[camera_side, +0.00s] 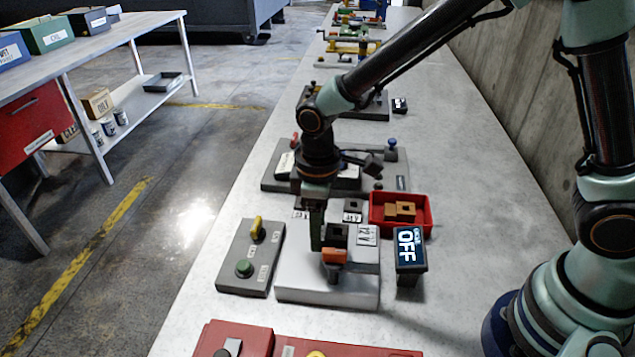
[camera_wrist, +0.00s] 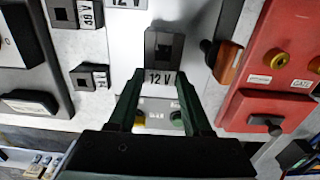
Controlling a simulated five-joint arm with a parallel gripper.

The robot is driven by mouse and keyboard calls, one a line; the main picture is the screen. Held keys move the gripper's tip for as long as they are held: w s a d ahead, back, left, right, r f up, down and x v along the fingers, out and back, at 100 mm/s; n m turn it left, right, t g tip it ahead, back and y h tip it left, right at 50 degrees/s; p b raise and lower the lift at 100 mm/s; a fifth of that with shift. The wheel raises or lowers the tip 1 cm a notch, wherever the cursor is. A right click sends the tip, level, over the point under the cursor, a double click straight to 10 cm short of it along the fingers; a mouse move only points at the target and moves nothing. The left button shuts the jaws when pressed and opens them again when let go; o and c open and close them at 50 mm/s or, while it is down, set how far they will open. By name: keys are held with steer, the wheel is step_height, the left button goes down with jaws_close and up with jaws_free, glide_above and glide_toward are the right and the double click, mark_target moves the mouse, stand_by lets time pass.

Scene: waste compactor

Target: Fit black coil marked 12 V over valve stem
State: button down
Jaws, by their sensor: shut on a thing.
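My gripper (camera_wrist: 160,76) is shut on a black square coil (camera_wrist: 164,48) with a dark central opening and a white label reading 12 V. In the side view my gripper (camera_side: 322,240) points down over the light grey valve plate (camera_side: 300,284), and the black coil (camera_side: 338,234) shows beside its finger. An orange block (camera_side: 334,257) on a dark part stands just in front of the coil; it also shows in the wrist view (camera_wrist: 230,60). The valve stem is not visible, and I cannot tell whether the coil is around it.
A label (camera_side: 367,235) lies on the plate. Other black coils (camera_side: 353,206) stand behind it, with a red tray (camera_side: 427,222) of orange-brown coils.

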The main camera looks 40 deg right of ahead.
steer(key=shift+f, duration=0.9)
steer(key=shift+c, duration=1.3)
jaws_free()
step_height(320, 180, up, 12)
steer(key=s+d+r+m+t, duration=0.2)
steer(key=s+d+r+m, duration=0.1)
steer(key=d, duration=0.5)
steer(key=s+d+r+m+t, duration=0.3)
steer(key=d+m, duration=0.3)
steer(key=d, duration=0.3)
steer(key=shift+s+d+r+t, duration=0.15)
steer(key=shift+s+r+t, duration=0.15)
steer(key=shift+s+r, duration=0.25)
